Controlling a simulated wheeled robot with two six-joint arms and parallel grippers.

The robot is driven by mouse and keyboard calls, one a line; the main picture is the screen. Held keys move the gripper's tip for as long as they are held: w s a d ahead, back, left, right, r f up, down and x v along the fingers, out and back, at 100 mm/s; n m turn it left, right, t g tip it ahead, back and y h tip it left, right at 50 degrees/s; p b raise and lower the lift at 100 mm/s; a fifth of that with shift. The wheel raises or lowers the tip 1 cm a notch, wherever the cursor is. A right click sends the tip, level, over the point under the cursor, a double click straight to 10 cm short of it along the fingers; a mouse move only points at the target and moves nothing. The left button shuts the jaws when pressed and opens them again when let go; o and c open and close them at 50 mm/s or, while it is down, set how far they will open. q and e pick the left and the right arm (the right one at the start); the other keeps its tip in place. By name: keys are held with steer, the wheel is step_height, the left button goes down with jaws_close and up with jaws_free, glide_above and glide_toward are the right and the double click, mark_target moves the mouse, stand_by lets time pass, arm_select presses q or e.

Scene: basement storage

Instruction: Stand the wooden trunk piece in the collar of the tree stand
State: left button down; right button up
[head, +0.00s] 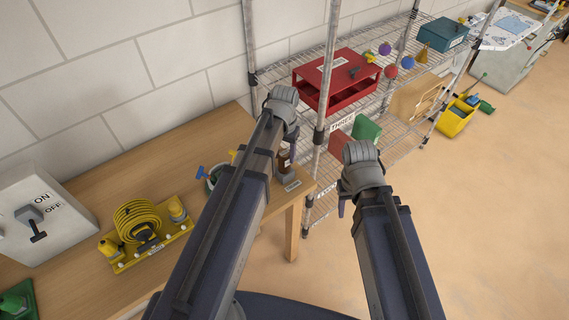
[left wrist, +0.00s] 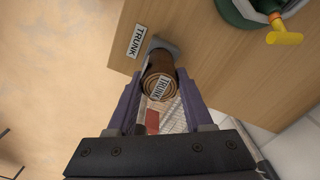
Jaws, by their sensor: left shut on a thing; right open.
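The green tree stand (left wrist: 246,14) has a yellow screw; in the head view the stand (head: 211,180) is partly hidden by my arm. My right gripper (head: 345,205) is open, beyond the table's right edge.
A wooden table (head: 180,150) holds a yellow hose board (head: 146,228) and a grey switch box (head: 38,215) at left. A wire shelf at right carries a red box (head: 335,80), coloured balls and a teal box (head: 444,34).

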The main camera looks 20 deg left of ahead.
arm_select(q)
steer(key=shift+r+p, duration=0.55)
steer(key=shift+r, duration=0.1)
arm_select(e)
steer(key=shift+r, duration=0.6)
arm_select(q)
steer(key=shift+r+p, duration=2.4)
arm_select(e)
step_height(320, 180, up, 5)
steer(key=shift+f, duration=0.1)
